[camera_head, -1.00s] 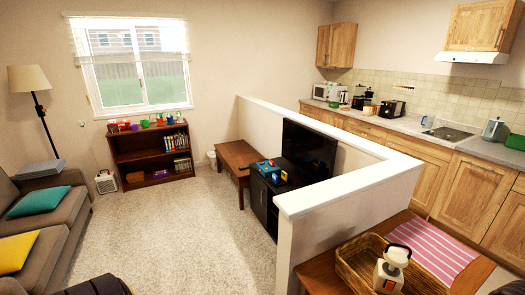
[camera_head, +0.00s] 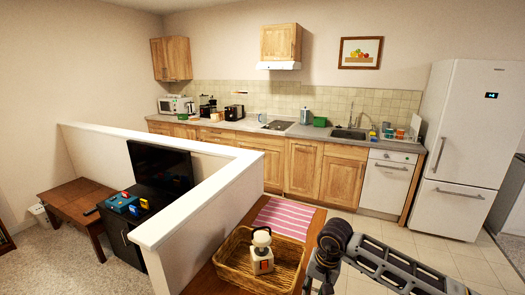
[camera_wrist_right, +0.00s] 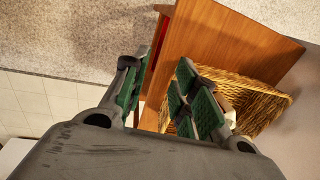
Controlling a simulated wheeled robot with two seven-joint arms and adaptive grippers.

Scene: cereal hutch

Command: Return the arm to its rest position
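My right arm comes in from the lower right in the head view, bent at a black joint. Its gripper (camera_head: 318,280) points down beside the right edge of the wicker basket (camera_head: 222,266), partly cut off by the frame's bottom. In the right wrist view the two green-padded fingers of my right gripper (camera_wrist_right: 163,92) stand apart with nothing between them. The basket (camera_wrist_right: 262,104) lies behind the right finger there. A white jar-like item (camera_head: 262,252) stands upright in the basket, apart from the gripper. My left gripper is out of view.
The basket sits on a wooden table (camera_head: 208,280) with a pink striped mat (camera_head: 284,217). A white half wall (camera_head: 205,215) runs along the table's left. A counter (camera_head: 290,130) and fridge (camera_head: 462,150) stand behind. Tiled floor (camera_head: 425,240) is clear on the right.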

